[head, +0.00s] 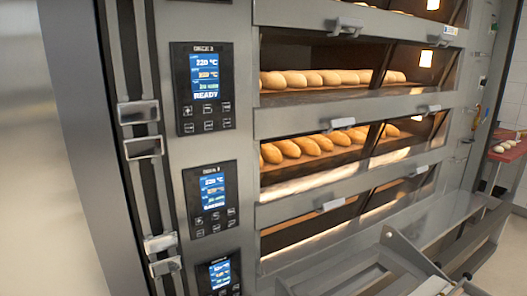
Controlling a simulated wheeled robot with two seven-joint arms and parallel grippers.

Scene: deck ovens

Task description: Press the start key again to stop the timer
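Three black control panels are stacked on the oven's left front column. The top panel (205,125) has a lit blue display (205,75) reading about 220 °C, with READY at the bottom. The middle panel (213,228) has a similar lit display (213,190) with text too small to read surely. The bottom panel (235,287) is cut off by the lower edge, its display (220,273) lit. Small keys sit in rows below the top and middle displays. I cannot tell which key is the start key or whether a timer runs. Neither gripper is in view.
Loaves (320,78) lie in the upper deck and more loaves (310,146) in the deck below. Handles (347,27) stick out from the deck fronts. A grey metal frame (400,255) stands low in front at right. A red-topped table (507,148) is at far right.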

